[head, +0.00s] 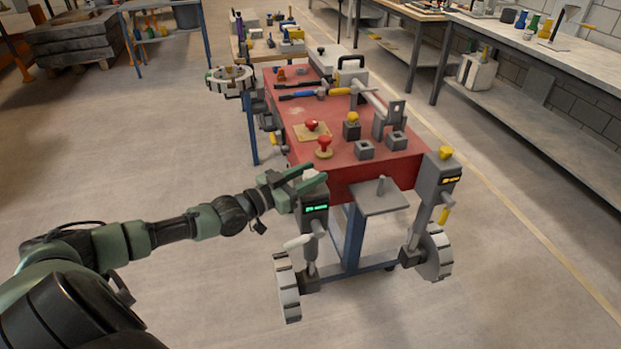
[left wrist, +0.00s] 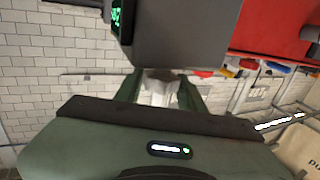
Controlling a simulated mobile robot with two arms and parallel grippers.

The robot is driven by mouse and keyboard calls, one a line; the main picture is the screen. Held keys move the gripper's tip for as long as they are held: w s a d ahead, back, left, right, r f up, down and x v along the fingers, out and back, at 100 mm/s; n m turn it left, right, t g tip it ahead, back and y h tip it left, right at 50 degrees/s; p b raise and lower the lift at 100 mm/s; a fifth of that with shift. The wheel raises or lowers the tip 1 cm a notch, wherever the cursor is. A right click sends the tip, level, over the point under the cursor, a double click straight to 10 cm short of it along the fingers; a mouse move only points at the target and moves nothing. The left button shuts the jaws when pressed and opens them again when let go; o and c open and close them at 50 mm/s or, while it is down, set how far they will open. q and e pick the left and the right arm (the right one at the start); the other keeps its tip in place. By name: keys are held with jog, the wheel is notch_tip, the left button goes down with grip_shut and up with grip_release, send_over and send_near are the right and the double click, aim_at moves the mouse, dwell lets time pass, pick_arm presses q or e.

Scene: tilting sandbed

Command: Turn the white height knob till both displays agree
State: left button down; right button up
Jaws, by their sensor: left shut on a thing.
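The white height knob (head: 309,174) sits on top of the left grey post head. My left gripper (head: 315,177) is shut on it, one finger on each side. In the left wrist view the white knob (left wrist: 159,88) shows between the two green fingers and is partly hidden by them. The left display (head: 316,208) is lit green, just below the knob; part of it shows in the left wrist view (left wrist: 116,14). The right display (head: 452,179) is lit yellow, on the other post under a yellow knob (head: 446,153). The digits are too small to read. My right gripper is not in view.
A red-topped bench (head: 372,172) with red knobs, grey blocks and tools stands just behind the posts. A small grey plate (head: 378,200) lies between the posts. Wheels (head: 288,287) sit at their feet. The floor in front is clear.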

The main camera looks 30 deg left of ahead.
aim_at(304, 177)
pick_arm(q)
jog(key=c, duration=0.9)
grip_release()
jog(key=shift+o, duration=0.2)
jog(key=shift+p+v, duration=0.55)
jog(key=shift+v, duration=3.35)
jog(key=shift+r, duration=0.1)
